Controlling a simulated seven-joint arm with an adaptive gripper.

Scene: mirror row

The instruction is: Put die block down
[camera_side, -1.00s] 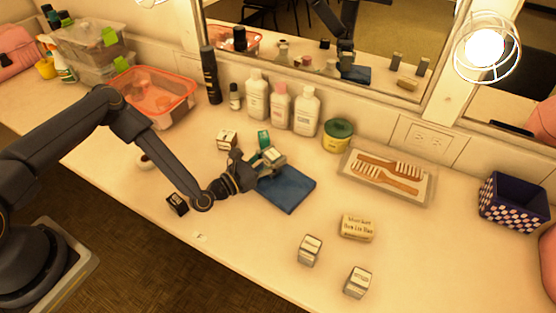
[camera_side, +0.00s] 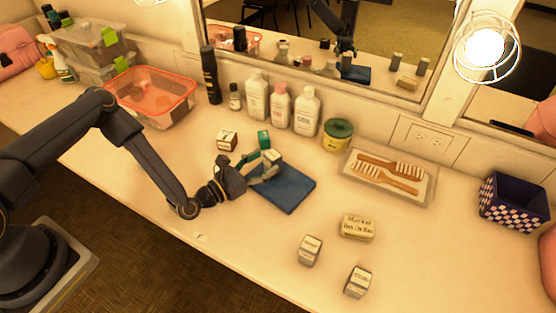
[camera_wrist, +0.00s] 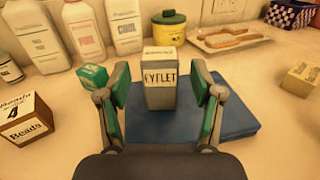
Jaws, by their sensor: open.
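A grey-white die block marked "EYELET" (camera_wrist: 161,93) stands upright on the far part of the blue folded cloth (camera_wrist: 240,118). In the side view the block (camera_side: 273,156) shows just beyond my fingertips, partly covered by them. My gripper (camera_side: 261,168) is open, with one finger on each side of the block in the wrist view and a gap on both sides. The cloth (camera_side: 290,190) lies flat on the counter.
A green box (camera_side: 263,139) stands close to the left finger. A "Beads" block (camera_side: 227,140) is further left. White bottles (camera_side: 280,105) and a yellow-green jar (camera_side: 337,135) stand behind. The counter right of the cloth has free room.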

